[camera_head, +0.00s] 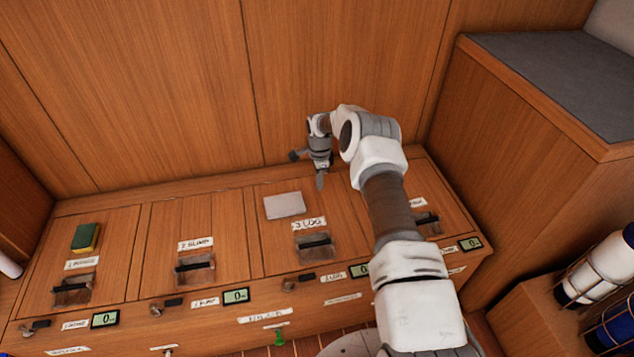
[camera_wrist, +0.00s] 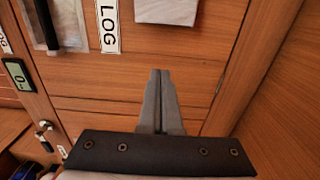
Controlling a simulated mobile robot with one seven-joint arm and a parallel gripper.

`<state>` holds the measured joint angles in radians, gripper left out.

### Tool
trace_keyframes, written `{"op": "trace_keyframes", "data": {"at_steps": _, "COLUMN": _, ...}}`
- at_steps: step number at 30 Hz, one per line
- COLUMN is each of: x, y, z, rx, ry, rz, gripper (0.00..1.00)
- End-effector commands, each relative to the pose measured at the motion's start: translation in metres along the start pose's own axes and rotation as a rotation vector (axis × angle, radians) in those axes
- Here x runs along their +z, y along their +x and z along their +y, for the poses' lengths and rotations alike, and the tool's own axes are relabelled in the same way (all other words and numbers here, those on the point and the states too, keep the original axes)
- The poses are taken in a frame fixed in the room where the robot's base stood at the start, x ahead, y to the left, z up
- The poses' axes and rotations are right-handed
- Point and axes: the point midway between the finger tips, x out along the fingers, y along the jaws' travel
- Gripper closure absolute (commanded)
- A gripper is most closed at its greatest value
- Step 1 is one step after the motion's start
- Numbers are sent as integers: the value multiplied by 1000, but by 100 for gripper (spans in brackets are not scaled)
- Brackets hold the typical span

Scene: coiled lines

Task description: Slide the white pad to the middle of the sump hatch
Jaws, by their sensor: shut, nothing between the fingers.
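The white pad (camera_head: 284,205) lies flat on the hatch labelled 3 LOG (camera_head: 276,235), in its upper part above the label. In the wrist view the pad (camera_wrist: 167,10) is cut off by the top edge. The sump hatch (camera_head: 200,220), labelled 2 SUMP, is just left of the log hatch, and its top is bare apart from the label and handle recess. My gripper (camera_head: 320,182) is to the right of the pad, apart from it, pointing down. In the wrist view the fingers (camera_wrist: 157,85) are together with nothing between them.
A green and yellow sponge (camera_head: 86,238) lies on the leftmost hatch. Recessed handles (camera_head: 195,267) sit near the hatches' front edges. A wooden wall stands behind, and a tall cabinet (camera_head: 530,110) at right. Between pad and sump hatch there is only a seam.

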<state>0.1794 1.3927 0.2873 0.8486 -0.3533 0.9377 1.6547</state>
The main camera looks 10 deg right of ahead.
Motion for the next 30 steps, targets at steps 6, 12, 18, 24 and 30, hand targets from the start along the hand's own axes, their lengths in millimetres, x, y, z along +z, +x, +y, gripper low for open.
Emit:
{"op": "trace_keyframes", "data": {"at_steps": 6, "x": 0, "y": 55, "z": 1, "rx": 1, "ry": 2, "rz": -1, "gripper": 100}}
{"op": "trace_keyframes", "data": {"at_steps": 12, "x": 23, "y": 63, "z": 0, "rx": 0, "ry": -4, "rz": -2, "gripper": 100}}
{"op": "trace_keyframes", "data": {"at_steps": 18, "x": 38, "y": 62, "z": 1, "rx": 1, "ry": -1, "rz": 0, "gripper": 100}}
{"op": "trace_keyframes", "data": {"at_steps": 24, "x": 40, "y": 61, "z": 1, "rx": 1, "ry": 0, "rz": 0, "gripper": 100}}
{"op": "trace_keyframes", "data": {"at_steps": 30, "x": 41, "y": 61, "z": 1, "rx": 1, "ry": -1, "rz": 0, "gripper": 100}}
